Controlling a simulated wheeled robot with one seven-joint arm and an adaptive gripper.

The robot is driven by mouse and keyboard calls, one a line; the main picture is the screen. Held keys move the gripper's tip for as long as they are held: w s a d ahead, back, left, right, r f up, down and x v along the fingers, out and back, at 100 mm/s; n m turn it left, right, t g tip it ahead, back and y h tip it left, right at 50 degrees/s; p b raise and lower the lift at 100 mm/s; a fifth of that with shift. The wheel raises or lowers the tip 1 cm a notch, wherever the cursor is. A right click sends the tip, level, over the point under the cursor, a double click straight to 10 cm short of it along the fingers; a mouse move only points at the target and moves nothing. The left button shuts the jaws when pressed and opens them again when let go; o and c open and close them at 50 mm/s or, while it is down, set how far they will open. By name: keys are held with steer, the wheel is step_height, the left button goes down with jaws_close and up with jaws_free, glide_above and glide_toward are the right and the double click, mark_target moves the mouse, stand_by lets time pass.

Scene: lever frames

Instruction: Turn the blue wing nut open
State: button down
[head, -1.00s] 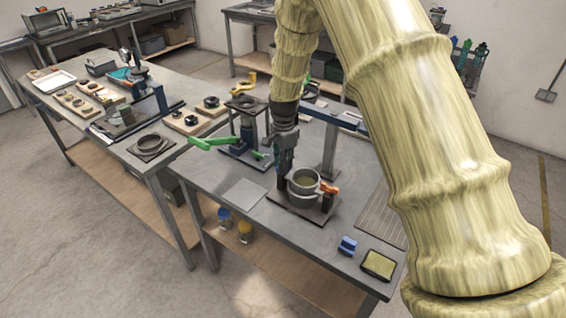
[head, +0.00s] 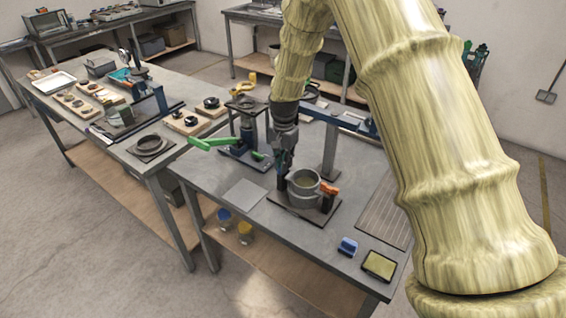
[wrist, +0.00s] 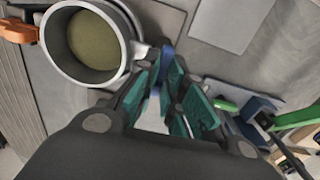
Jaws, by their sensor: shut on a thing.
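The blue wing nut (wrist: 167,54) shows in the wrist view as a small blue piece at the side of a grey round pot (wrist: 92,40). My gripper (wrist: 167,74) has its teal fingers on either side of the wing nut and is shut on it. The fingers hide part of the nut. In the head view my gripper (head: 282,172) points down just left of the pot (head: 304,188), which stands on a dark base plate (head: 300,212). The wing nut cannot be made out there.
An orange handle (head: 329,190) is on the pot's right side. A press with a green lever (head: 213,143) stands behind to the left. A flat grey plate (head: 244,193), a blue block (head: 347,246) and a yellow-topped tray (head: 379,265) lie on the bench.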

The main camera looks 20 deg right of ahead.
steer(key=shift+r, duration=0.1)
steer(key=c, duration=1.5)
jaws_free()
steer(key=shift+s, duration=0.1)
step_height(320, 180, up, 12)
